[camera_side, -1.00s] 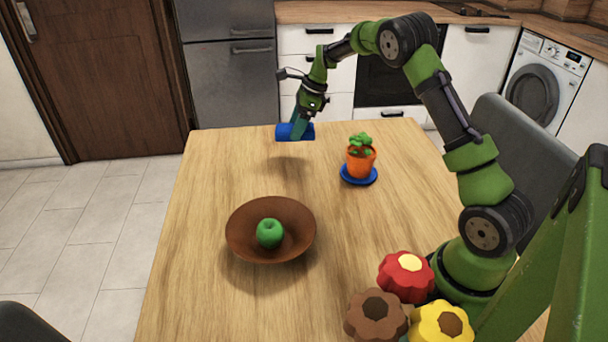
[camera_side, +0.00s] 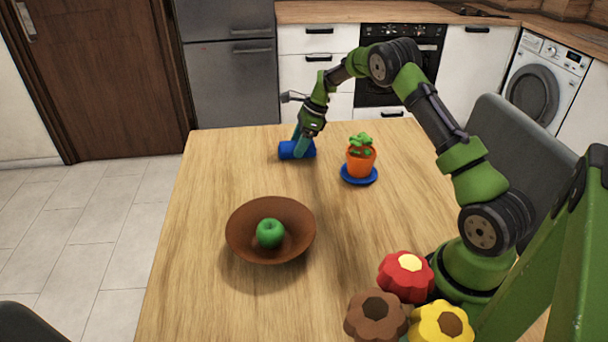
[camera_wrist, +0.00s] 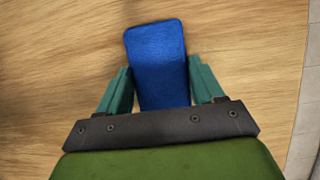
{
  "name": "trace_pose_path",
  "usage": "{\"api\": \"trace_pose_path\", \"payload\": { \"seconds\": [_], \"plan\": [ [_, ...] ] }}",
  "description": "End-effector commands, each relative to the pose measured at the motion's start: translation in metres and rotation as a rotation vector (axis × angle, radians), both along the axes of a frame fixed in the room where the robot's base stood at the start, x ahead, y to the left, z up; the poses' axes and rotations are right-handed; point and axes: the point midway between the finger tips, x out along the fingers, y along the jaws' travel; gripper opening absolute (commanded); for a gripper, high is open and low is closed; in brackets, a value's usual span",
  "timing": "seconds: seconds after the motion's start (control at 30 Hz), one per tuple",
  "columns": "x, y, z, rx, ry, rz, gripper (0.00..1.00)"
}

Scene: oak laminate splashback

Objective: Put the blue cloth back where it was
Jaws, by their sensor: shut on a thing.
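The blue cloth (camera_side: 290,150) is a rolled or folded bundle at the far part of the table. My gripper (camera_side: 303,147) is shut on it, with the teal fingers on either side. In the wrist view the blue cloth (camera_wrist: 157,60) lies between the two fingers of my gripper (camera_wrist: 162,95) and sticks out beyond them over the wood. The cloth is at or very near the table top; I cannot tell whether it touches.
A brown bowl (camera_side: 240,235) holds a green apple (camera_side: 270,233). Red (camera_side: 405,275), brown (camera_side: 375,318) and yellow (camera_side: 428,322) flower-shaped things are at the front right.

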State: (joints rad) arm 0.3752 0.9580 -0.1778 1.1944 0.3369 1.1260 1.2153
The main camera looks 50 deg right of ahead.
Motion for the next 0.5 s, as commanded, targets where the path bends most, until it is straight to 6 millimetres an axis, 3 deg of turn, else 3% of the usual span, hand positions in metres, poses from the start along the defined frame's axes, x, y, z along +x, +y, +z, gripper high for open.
{"api": "trace_pose_path", "payload": {
  "seconds": [0.37,0.4,0.5],
  "plan": [
    [0.0002,0.0002,-0.0051,0.001,-0.001,0.0,0.29],
    [0.0002,0.0002,-0.0045,0.0,-0.001,0.0,0.73],
    [0.0002,0.0002,-0.0045,0.0,0.0,0.0,0.89]
  ]
}}
